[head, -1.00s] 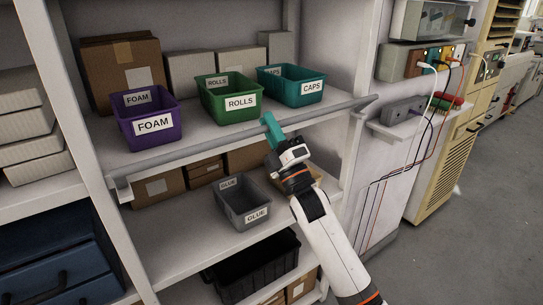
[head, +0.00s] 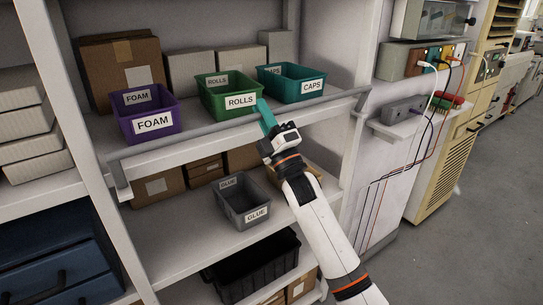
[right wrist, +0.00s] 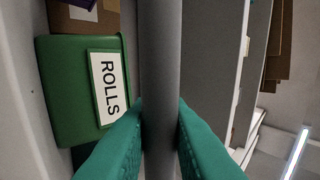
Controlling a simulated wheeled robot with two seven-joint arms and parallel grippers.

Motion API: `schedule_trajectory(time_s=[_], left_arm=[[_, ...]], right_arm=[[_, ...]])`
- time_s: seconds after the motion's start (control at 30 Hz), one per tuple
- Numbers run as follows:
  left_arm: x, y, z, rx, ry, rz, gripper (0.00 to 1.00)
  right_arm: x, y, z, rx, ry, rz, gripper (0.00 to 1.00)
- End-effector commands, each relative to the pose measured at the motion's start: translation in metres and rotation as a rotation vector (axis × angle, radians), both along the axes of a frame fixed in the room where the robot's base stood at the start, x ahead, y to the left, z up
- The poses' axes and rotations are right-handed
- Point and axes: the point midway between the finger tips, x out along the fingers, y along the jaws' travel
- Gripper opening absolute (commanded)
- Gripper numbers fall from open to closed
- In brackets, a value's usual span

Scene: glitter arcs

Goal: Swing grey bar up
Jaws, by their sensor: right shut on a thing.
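The grey bar (head: 190,137) runs across the front of the shelf that holds the labelled bins, just below and in front of them. Short end arms at both sides carry it. My right gripper (head: 265,111) has its teal fingers shut on the bar, right of its middle, below the ROLLS bin. In the right wrist view the bar (right wrist: 160,60) passes between the two fingers, one on each side. My left gripper is not in view.
Purple FOAM (head: 151,117), green ROLLS (head: 226,95) and teal CAPS (head: 290,83) bins stand behind the bar. A grey GLUE bin (head: 240,201) sits on the shelf below, left of my right arm.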

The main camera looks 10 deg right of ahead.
Motion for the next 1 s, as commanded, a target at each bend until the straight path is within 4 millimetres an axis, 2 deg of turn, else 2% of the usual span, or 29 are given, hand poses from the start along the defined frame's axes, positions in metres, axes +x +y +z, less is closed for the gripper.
schedule_trajectory(time_s=[0.27,0.6,1.0], left_arm=[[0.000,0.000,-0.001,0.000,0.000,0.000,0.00],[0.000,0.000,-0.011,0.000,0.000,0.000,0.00],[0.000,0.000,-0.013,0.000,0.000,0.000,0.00]], right_arm=[[0.001,0.000,0.001,0.000,-0.002,-0.001,0.00],[0.018,0.007,0.003,0.000,-0.001,-0.001,0.00],[0.022,0.008,0.001,-0.001,0.002,-0.001,0.00]])
